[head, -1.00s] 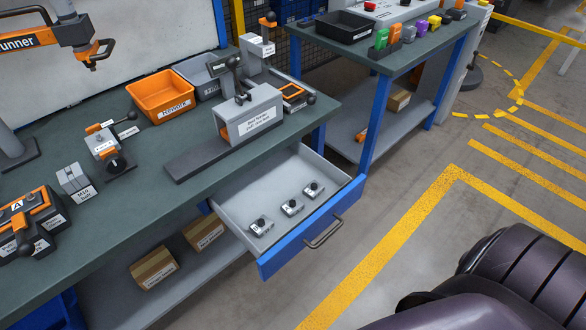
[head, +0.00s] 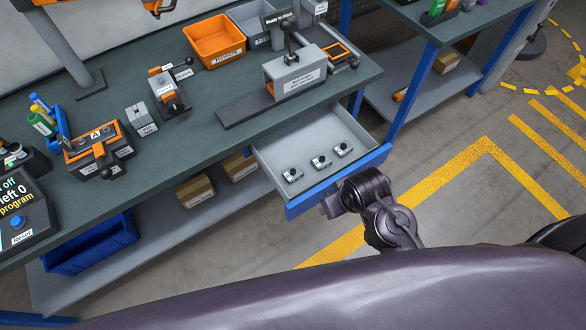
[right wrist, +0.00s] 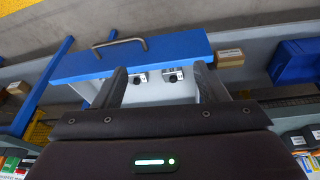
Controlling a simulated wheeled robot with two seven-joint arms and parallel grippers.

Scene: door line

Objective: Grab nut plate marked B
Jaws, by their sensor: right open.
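Three small grey nut plates with dark round knobs lie in a row in the open drawer (head: 270,150): a left one (head: 292,175), a middle one (head: 320,162) and a right one (head: 342,150). Their letters are too small to read. My right gripper (right wrist: 162,78) is open and empty, its two fingers apart. In the head view my right arm is at the drawer's blue front (head: 305,203) and hides its handle. In the right wrist view, two nut plates (right wrist: 141,78) (right wrist: 173,75) show between the fingers, and the handle (right wrist: 120,43) shows beyond. My left gripper is not in view.
The drawer hangs under a green-topped bench (head: 200,130) holding a grey labelled fixture (head: 290,75), an orange bin (head: 214,40) and clamping devices. Cardboard boxes (head: 195,191) and a blue crate (head: 90,243) are below. Floor right of the drawer is open, with yellow lines.

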